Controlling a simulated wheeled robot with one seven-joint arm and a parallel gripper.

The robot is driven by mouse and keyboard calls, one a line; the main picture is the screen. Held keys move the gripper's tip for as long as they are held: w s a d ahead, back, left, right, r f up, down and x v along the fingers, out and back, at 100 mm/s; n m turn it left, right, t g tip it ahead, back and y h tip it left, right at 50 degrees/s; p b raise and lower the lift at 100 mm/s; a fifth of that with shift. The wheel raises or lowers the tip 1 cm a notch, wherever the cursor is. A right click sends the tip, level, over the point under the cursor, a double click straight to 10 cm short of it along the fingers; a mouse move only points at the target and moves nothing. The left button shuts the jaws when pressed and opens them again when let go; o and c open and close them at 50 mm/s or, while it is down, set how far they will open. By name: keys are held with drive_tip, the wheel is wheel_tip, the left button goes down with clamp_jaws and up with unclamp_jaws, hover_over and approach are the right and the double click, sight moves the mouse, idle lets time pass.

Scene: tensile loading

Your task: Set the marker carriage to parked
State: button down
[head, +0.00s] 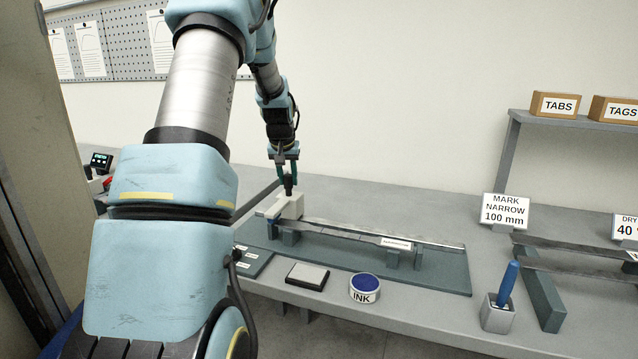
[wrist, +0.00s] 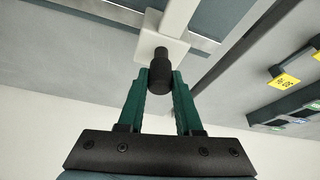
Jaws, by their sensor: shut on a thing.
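The marker carriage (head: 291,205) is a pale block at the left end of a metal rail (head: 345,231) on a dark green base plate (head: 440,277). A black knob (head: 288,184) stands upright on it. In the wrist view the black knob (wrist: 160,74) sits on the carriage's pale plate (wrist: 173,45). My gripper (head: 286,178) has its green fingers shut on the knob from both sides; the fingers also show in the wrist view (wrist: 160,80). I cannot read any label marking the carriage's position.
An ink pot (head: 365,286), a grey pad (head: 307,276) and a small labelled plate (head: 246,260) lie in front of the rail. A cup with a blue marker (head: 507,285) and metal strips (head: 570,253) stand to the right. A shelf (head: 570,121) holds boxes.

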drive_tip(key=w+a, duration=0.3)
drive_tip(key=a, duration=0.4)
drive_tip(key=shift+w, duration=0.1)
drive_tip(key=c, duration=0.6)
unclamp_jaws()
drive_tip(key=b+v, duration=0.3)
drive_tip(key=v, duration=0.7)
drive_tip(key=shift+r, duration=0.4)
